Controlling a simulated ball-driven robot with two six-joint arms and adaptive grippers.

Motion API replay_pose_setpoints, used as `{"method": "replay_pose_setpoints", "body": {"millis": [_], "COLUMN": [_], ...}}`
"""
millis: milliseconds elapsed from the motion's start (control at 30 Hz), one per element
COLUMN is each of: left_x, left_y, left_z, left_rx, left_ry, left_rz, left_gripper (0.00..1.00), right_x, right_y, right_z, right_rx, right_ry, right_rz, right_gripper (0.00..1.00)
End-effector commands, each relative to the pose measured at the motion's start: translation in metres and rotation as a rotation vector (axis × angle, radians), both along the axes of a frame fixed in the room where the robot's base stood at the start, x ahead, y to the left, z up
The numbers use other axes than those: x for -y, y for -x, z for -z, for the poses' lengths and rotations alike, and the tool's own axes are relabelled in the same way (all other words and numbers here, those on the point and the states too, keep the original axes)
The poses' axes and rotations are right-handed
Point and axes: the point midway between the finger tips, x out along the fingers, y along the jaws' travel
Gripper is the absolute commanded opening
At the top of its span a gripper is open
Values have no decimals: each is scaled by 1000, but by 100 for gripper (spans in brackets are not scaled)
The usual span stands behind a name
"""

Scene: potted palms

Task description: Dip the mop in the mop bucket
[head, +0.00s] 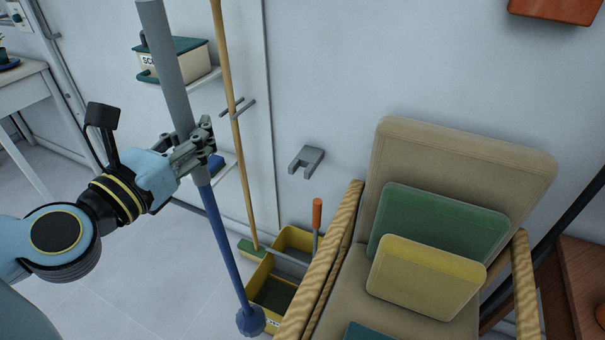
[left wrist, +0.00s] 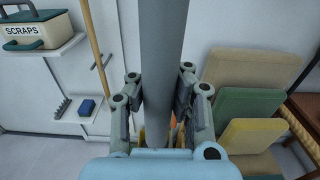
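The mop (head: 222,238) has a long handle, grey above and blue below, with a blue head at its bottom end. It leans slightly, its top to the left. My left gripper (head: 198,147) is shut around the handle at mid-length; in the left wrist view the grey handle (left wrist: 162,70) passes between both fingers. The yellow mop bucket (head: 262,318) stands on the floor beside the chair, with a dark interior and an orange-gripped lever. The mop head overlaps the bucket's near left corner in the head view; I cannot tell whether they touch. My right gripper is out of view.
A cushioned armchair (head: 455,160) stands close on the right, its wooden arm partly covering the bucket. A broom (head: 233,110) with a wooden handle stands upright behind the mop. A wall shelf (head: 205,80) carries a scraps box (head: 185,62). Floor at lower left is clear.

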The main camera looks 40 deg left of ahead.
Motion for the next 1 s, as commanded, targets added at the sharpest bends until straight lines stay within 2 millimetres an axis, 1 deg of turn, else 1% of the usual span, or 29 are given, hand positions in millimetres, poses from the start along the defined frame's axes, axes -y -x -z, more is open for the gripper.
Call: {"method": "replay_pose_setpoints", "body": {"millis": [333,467,567,667,767,900,1000], "left_x": [0,-4,-9,-16,-25,-37,-43], "left_y": [-2,-11,-25,-45,-71,-110,-134], "left_z": [-1,-2,-2,-2,-3,-7,-9], "left_rx": [3,5,4,4,2,-3,-7], "left_ry": [-2,-6,-11,-17,-20,-15,-7], "left_rz": [0,1,0,0,-2,-4,-3], "left_gripper": [0,0,0,0,0,0,0], "right_x": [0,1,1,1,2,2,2], "right_y": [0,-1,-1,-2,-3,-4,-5], "right_z": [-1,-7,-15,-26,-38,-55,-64], "right_rx": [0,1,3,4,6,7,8], "right_ry": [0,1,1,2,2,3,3], "right_rz": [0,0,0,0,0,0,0], "right_gripper": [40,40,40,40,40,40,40]}}
